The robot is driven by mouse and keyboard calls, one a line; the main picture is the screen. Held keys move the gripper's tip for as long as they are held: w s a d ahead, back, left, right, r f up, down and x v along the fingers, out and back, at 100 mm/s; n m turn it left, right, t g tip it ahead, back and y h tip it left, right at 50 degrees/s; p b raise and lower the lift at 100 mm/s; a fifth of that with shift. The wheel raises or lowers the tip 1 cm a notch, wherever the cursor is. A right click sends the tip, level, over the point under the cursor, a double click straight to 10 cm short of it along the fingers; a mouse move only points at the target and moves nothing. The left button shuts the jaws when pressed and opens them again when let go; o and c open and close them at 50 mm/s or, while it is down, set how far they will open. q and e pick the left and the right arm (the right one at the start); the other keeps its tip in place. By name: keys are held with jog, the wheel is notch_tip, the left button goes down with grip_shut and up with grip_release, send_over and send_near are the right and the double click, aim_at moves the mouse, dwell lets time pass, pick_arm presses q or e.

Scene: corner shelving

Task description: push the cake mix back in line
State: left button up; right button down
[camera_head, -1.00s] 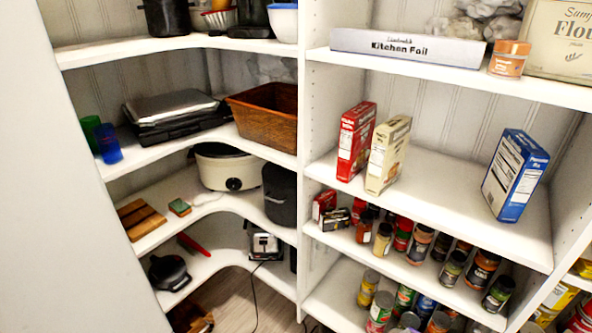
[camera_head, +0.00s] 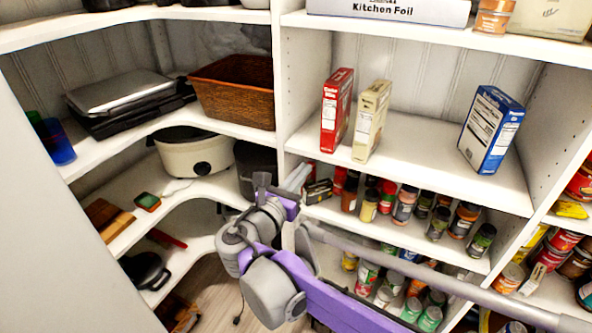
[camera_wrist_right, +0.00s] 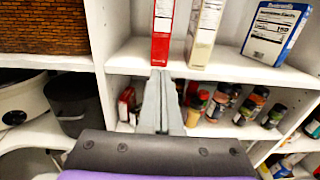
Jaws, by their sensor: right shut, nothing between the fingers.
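The cake mix appears to be the red box (camera_head: 336,112), upright at the left of the middle right-hand shelf, close to its front edge. It also shows in the right wrist view (camera_wrist_right: 162,30). A cream box (camera_head: 370,121) stands upright just right of it, also near the edge, with a small gap between. My right gripper (camera_head: 298,177) is shut and empty, in front of the shelf, below and left of the red box. In the right wrist view its fingertips (camera_wrist_right: 160,74) point toward the red box's base, apparently without touching it. My left gripper is out of view.
Several spice jars (camera_head: 404,204) crowd the shelf below. An upright divider and a brown basket (camera_head: 235,91) are left.

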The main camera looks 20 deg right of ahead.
aim_at(326, 142)
jog(key=p+x, duration=0.1)
jog(key=x, duration=1)
jog(key=x, duration=0.7)
jog(key=shift+w+d, duration=0.25)
jog(key=shift+s+a+f, duration=0.1)
